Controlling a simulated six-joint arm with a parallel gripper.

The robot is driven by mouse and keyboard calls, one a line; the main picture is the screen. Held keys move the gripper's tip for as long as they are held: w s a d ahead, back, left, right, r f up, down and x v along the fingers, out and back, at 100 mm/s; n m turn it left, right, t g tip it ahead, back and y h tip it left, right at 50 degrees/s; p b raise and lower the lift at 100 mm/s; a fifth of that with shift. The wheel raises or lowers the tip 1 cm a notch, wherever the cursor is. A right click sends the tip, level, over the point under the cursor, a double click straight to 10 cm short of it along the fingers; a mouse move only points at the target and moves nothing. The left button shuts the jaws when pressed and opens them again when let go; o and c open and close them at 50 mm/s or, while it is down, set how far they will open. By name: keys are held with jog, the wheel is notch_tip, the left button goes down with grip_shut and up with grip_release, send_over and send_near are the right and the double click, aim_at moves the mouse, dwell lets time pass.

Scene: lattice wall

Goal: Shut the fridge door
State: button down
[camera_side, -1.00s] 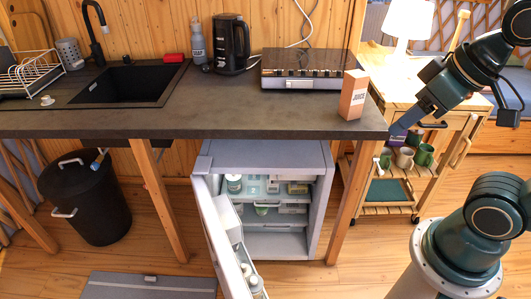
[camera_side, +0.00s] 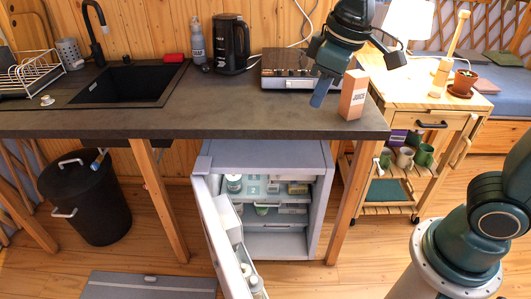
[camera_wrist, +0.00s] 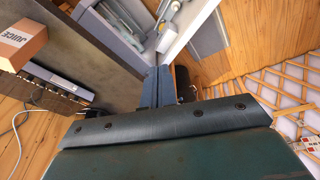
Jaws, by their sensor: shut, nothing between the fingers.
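The small grey fridge (camera_side: 322,205) stands under the counter with its shelves and bottles showing. Its door (camera_side: 212,228) is open, swung out toward the front left, with bottles in the door bins. My gripper (camera_side: 319,98) is shut and empty, above the counter's front part, just left of the juice carton, higher than the fridge and to the right of the door. In the wrist view the shut fingers (camera_wrist: 155,85) point toward the fridge's open front, with the open door (camera_wrist: 188,25) beyond them.
The juice carton (camera_side: 353,95) stands upright on the counter (camera_side: 200,118) close to my gripper. The hob (camera_side: 300,83) is behind. A wooden counter leg (camera_side: 346,205) stands right of the fridge. A black bin (camera_side: 85,205) is at left.

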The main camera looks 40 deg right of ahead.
aim_at(231, 274)
jog(key=w+a+f+n+g, duration=0.1)
jog(key=w+a+f+n, duration=0.2)
jog(key=w+a+f, duration=0.4)
jog(key=w+a+f+n+g, duration=0.2)
jog(key=w+a+f, duration=0.35)
jog(key=a, duration=0.35)
jog(key=s+a+f+n+h, duration=0.1)
jog(key=a+f+n, duration=0.1)
jog(key=a+f, duration=0.5)
jog(key=s+a+f+n+g+h, duration=0.1)
jog(key=a+f, duration=0.6)
jog(key=f, duration=0.8)
jog(key=shift+s+n+h, duration=0.3)
jog(key=shift+n+h, duration=0.1)
jog(key=shift+n, duration=0.4)
jog(key=shift+f, duration=0.15)
jog(key=s+d+f, duration=0.2)
jog(key=d+f, duration=0.4)
jog(key=f, duration=0.3)
jog(key=shift+f, duration=0.25)
jog(key=shift+s, duration=0.1)
